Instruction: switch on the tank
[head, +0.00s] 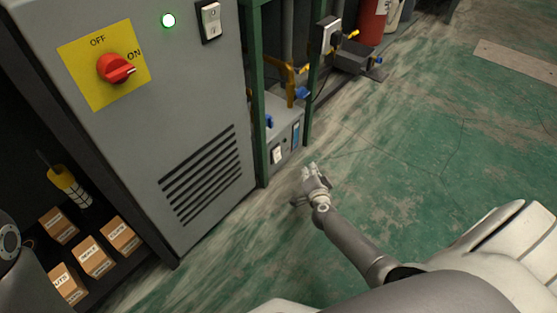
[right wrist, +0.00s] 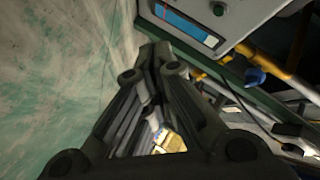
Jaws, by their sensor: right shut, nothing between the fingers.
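A low grey unit (head: 284,128) stands inside a green frame, with a small white switch (head: 277,155) and a blue panel (head: 295,136) on its front. I cannot read the switch's position. In the right wrist view the blue panel (right wrist: 186,22) and a small green round part (right wrist: 220,9) show close by. My right gripper (head: 311,170) is shut and empty, low over the floor just right of and in front of this unit, apart from the switch. It also shows in the right wrist view (right wrist: 160,52). My left gripper is not in view.
A tall grey cabinet (head: 205,130) stands left, with a red knob (head: 116,68) turned toward ON, a lit green lamp (head: 168,20) and a white rocker switch (head: 211,20). A green frame post (head: 255,90) borders the unit. A red cylinder (head: 372,20) stands behind. Green floor (head: 430,150) is clear right.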

